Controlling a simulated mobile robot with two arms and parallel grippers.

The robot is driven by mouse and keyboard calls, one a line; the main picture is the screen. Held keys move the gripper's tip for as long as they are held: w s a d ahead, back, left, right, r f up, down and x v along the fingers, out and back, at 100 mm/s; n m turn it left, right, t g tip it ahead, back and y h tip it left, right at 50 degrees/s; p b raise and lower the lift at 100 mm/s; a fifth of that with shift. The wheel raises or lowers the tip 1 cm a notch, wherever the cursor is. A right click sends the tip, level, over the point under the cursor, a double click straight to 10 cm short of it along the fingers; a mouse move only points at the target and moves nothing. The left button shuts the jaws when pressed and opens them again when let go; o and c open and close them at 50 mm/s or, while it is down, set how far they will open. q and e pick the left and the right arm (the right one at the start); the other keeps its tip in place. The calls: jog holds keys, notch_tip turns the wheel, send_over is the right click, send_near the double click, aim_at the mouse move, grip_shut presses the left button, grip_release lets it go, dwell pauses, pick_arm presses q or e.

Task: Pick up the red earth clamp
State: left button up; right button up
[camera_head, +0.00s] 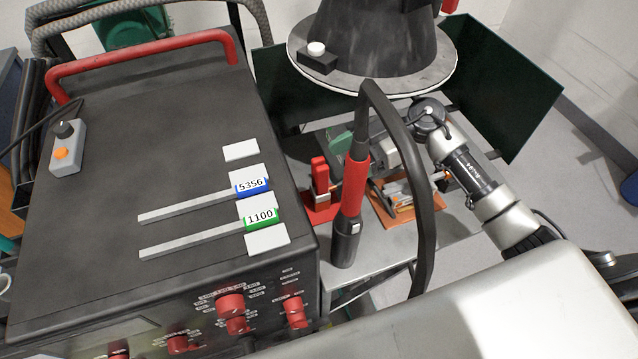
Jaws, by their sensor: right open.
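A red clamp-like piece (320,178), which looks like the earth clamp, stands upright on a red base on the grey table, just right of the dark machine. The red-sleeved torch (354,186) and its thick black cable stand close in front and to its right. My right gripper (384,152) comes in from the right, behind the torch and cable, above the table. It is open, and its fingertips are largely hidden. It appears apart from the red piece. My left gripper is not in view.
The dark machine (130,180) with red handle and knobs fills the left. An orange-brown tray (388,214) with small parts lies on the table. A round pale-edged plate (420,88) carries a dark cone above. Dark green panels (510,95) flank it.

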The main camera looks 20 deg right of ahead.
aim_at(320, 168)
jog(key=a+p, duration=0.2)
jog(key=a, duration=0.3)
jog(key=shift+s+a, duration=0.1)
jog(key=shift+a+f, duration=0.2)
jog(key=shift+a, duration=0.05)
jog(key=shift+d, duration=0.1)
grip_shut()
